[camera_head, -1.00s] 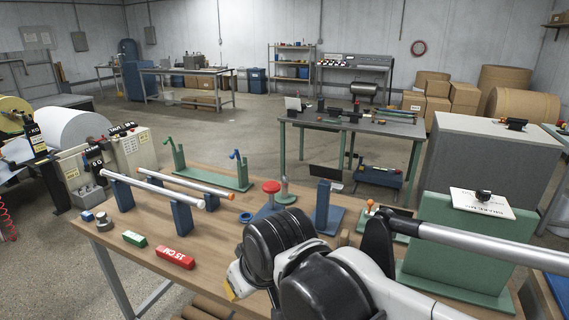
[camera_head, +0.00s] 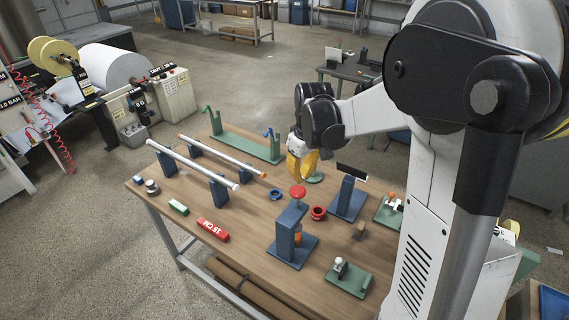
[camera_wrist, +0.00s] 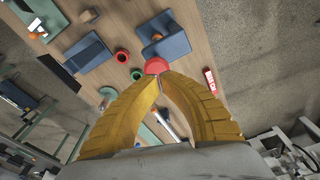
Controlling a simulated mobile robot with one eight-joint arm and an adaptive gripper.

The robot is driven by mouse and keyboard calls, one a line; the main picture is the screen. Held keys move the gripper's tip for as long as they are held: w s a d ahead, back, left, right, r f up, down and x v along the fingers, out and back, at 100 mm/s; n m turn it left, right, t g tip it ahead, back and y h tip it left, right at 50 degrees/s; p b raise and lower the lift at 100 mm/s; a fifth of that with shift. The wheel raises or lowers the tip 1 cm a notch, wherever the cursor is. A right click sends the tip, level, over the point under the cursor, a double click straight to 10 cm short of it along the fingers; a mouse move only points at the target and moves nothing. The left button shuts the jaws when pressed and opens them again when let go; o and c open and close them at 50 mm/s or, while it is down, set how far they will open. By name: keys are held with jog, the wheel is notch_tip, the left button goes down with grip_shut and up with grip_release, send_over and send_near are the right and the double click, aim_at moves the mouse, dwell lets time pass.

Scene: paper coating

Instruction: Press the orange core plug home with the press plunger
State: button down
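The press is a blue stand (camera_head: 285,236) with a red plunger knob (camera_head: 298,192) on top. An orange piece (camera_head: 297,239), likely the core plug, shows partly beneath the plunger; how deep it sits is hidden. My gripper's yellow fingers (camera_head: 297,181) point down just behind and above the red knob in the head view. In the wrist view my fingertips (camera_wrist: 160,75) meet, and the red knob (camera_wrist: 156,65) shows just beyond them. I cannot tell whether they touch it. Nothing is visible between the fingers.
A red ring (camera_head: 318,213) and a blue ring (camera_head: 275,195) lie near the press. A second blue stand (camera_head: 347,199) is to its right. Two rods (camera_head: 208,160) rest on blue supports to the left. A red block (camera_head: 213,229) lies on the open wood in front.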

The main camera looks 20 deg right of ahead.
aim_at(299, 191)
jog(key=shift+w+d+r+p, duration=0.1)
jog(key=shift+w+d+p, duration=0.25)
jog(key=shift+d+p, duration=0.1)
jog(key=shift+w+a+f+b, duration=0.1)
jog(key=shift+w+f+b, duration=0.1)
jog(key=shift+f+b, duration=1.3)
jog(key=shift+w+f+b, duration=0.15)
jog(key=shift+f+b, duration=0.6)
jog(key=shift+f, duration=1.3)
